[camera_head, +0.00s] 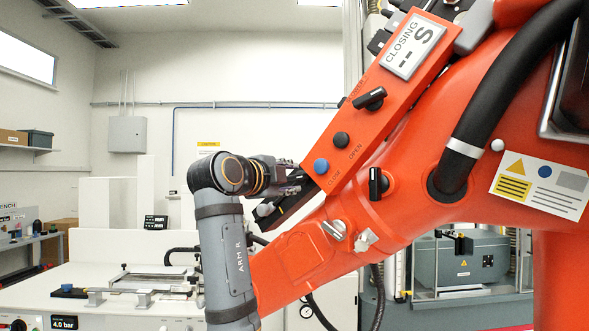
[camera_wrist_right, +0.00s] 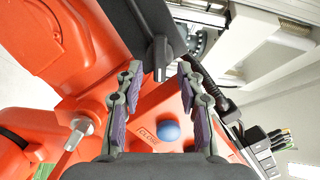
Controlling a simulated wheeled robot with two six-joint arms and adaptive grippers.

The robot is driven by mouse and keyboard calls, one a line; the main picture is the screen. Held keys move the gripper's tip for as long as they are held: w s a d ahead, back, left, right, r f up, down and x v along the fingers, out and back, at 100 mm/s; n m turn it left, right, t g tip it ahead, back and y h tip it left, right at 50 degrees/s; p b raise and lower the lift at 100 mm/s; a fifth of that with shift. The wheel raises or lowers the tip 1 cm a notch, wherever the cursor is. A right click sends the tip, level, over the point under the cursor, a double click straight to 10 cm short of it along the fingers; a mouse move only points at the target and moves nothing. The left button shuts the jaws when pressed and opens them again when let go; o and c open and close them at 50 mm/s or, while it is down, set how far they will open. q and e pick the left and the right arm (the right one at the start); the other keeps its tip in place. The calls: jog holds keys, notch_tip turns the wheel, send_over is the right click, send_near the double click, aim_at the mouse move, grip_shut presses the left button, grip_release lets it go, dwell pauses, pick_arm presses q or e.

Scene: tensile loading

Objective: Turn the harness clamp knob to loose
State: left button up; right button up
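No readable label marks a harness clamp knob. In the wrist view a black knob (camera_wrist_right: 158,58) with a long grip shows at the end of the orange panel (camera_head: 350,140), between and beyond my fingertips. My right gripper (camera_head: 298,182) is at the panel's lower end; in the wrist view its fingers (camera_wrist_right: 158,75) are apart with nothing between their pads. Contact with the knob is not clear. Other black knobs are on the panel (camera_head: 370,99) and on the orange body (camera_head: 376,184). My left gripper is out of view.
A blue button (camera_head: 321,166) and a black button (camera_head: 341,139) sit on the panel near my right gripper. A silver lever (camera_head: 335,230) sticks out of the orange body below. A black hose (camera_head: 505,85) crosses at right. A white bench (camera_head: 120,275) is at left.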

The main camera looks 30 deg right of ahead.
aim_at(298, 178)
jog(key=shift+x, duration=0.8)
jog(key=shift+w+d+p, duration=0.3)
jog(key=shift+w+d, duration=0.05)
jog(key=shift+a+f, duration=0.1)
jog(key=shift+c, duration=0.3)
grip_shut()
